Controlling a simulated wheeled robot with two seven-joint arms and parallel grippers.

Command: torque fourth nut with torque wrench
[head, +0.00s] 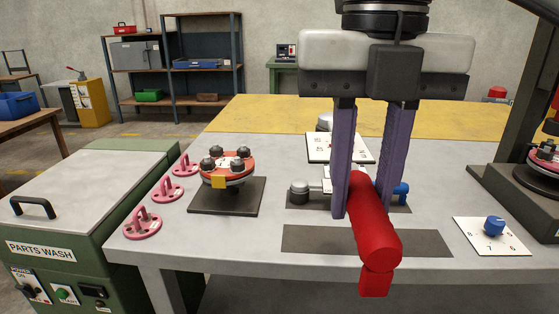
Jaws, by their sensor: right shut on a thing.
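My right gripper (362,208) hangs in from the top with its two purple fingers pointing down over the table. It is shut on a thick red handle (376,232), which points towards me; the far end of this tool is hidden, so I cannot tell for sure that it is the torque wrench. The flanged spool (227,171) stands on a dark square plate (225,206) to the left. Its red flange carries several dark nuts and a yellow tag. The gripper is well to the right of the spool. My left gripper is not in view.
A tool with a silver head (299,190) and blue end (402,190) lies behind the fingers. A dark mat (310,240) is in front. Pink holders (143,222) line the left edge. A card with a blue knob (494,226) and another red flange (545,156) are right.

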